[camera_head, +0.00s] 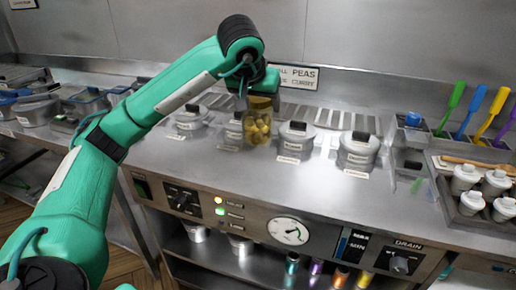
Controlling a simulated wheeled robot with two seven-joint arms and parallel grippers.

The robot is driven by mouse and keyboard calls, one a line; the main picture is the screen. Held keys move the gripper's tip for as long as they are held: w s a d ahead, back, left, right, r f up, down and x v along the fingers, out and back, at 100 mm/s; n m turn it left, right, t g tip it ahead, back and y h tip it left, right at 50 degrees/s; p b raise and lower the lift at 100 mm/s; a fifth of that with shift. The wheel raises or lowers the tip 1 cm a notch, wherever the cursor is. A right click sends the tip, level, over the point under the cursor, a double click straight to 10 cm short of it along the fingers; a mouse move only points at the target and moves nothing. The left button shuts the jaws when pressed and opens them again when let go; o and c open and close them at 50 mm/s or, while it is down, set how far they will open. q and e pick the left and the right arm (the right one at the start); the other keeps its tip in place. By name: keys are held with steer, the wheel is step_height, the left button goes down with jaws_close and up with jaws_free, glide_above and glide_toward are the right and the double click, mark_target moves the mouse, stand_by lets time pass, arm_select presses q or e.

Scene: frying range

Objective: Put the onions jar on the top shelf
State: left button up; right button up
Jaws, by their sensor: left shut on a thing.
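A clear jar with yellowish round pieces inside, which looks like the onions jar (256,128), hangs upright below my left gripper (259,97). My left gripper is shut on the jar near its top. The jar is over the steel counter (240,172), among the lidded pots; I cannot tell whether its base touches the counter. My left arm comes in from the left and hides part of the counter behind it. No top shelf can be made out clearly. My right gripper is not in view.
Grey lidded pots (296,141) and (358,150) stand on the counter beside the jar. A rack with coloured spatulas (473,108) and a tray of small white pots (465,179) are at the right. A lower shelf holds metal pots and coloured shakers (291,266).

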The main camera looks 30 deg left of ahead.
mark_target(259, 130)
arm_select(q)
step_height(259, 130, down, 8)
steer(key=shift+f, duration=1.95)
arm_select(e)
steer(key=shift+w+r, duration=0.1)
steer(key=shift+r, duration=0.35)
arm_select(q)
steer(key=shift+f, duration=0.1)
steer(key=o, duration=1.8)
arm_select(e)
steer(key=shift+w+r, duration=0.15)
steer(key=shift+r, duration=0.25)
